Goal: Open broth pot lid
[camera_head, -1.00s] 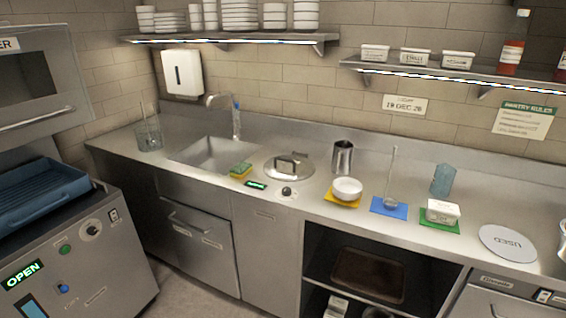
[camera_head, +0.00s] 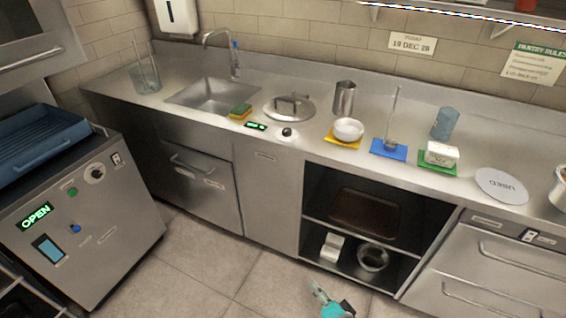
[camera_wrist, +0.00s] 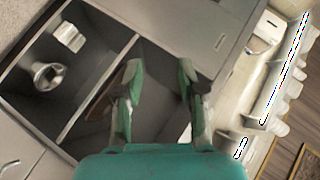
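The broth pot lid (camera_head: 272,110) is a round steel disc with a bar handle (camera_head: 287,98). It lies flat in the counter top, right of the sink, and looks closed. A knob (camera_head: 288,132) and a small green-lit display sit just in front of it. My gripper (camera_head: 318,288) shows low in the head view, in front of the open shelf and well away from the lid. In the wrist view my gripper's green fingers (camera_wrist: 156,72) stand apart with nothing between them. The lid cannot be made out in the wrist view.
A yellow-green sponge (camera_head: 240,111) lies left of the lid. A steel jug (camera_head: 344,98) and a white bowl (camera_head: 348,129) on a yellow mat stand to its right. An open shelf (camera_head: 300,220) is below the counter. The floor (camera_head: 190,260) in front looks clear.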

